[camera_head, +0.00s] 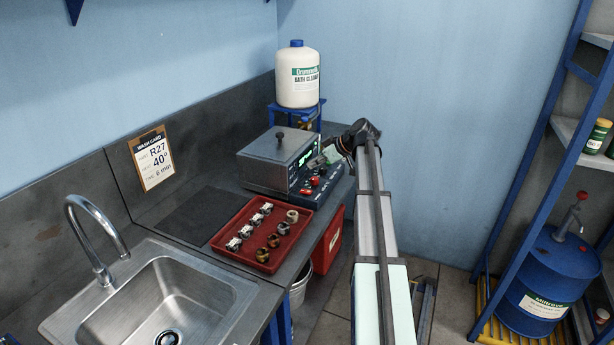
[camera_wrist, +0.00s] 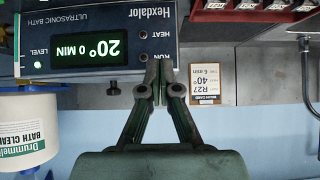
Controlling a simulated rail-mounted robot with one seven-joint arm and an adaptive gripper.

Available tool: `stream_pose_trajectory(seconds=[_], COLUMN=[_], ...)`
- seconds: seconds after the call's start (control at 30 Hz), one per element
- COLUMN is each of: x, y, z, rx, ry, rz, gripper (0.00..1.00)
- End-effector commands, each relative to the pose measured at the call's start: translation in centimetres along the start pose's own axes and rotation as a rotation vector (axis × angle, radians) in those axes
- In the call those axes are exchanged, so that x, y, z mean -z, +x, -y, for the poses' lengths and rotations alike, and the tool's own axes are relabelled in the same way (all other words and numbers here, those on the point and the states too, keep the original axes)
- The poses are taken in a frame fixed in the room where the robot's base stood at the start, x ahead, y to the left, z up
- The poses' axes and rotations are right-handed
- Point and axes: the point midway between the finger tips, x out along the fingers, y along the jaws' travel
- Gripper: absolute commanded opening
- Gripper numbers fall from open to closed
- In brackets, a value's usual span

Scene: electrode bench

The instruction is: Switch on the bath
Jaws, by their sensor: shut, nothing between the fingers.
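The ultrasonic bath (camera_head: 262,172) is a grey box with a lidded top and a dark blue front panel, standing on the bench in the head view. In the wrist view its panel (camera_wrist: 90,18) has a lit green display (camera_wrist: 88,51) reading 20° 0 MIN. The level light (camera_wrist: 37,65) glows green; the heat and run lights look dark. In the head view, red controls (camera_head: 315,181) show on the lower front. My gripper (camera_wrist: 158,66) is shut and empty, its tips over the panel's edge near the run label. In the head view my gripper (camera_head: 330,154) is small beside the bath front.
A steel sink (camera_head: 150,290) is at the near left. A white cleaner bottle (camera_head: 297,88) stands on a blue stand behind. A wash card (camera_head: 152,160) reads R27, 40°, 6 min.

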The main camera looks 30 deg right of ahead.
Motion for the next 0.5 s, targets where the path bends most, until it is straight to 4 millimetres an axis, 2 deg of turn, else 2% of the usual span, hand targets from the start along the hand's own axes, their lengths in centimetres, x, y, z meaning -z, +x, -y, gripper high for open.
stream_pose_trajectory(seconds=[0.2,0.5], x=[0.4,0.5], y=[-1.8,-2.0], z=[0.0,0.0], rx=[0.000,0.001], ry=[0.000,0.001], rz=[-0.001,0.000], gripper=[0.00,0.00])
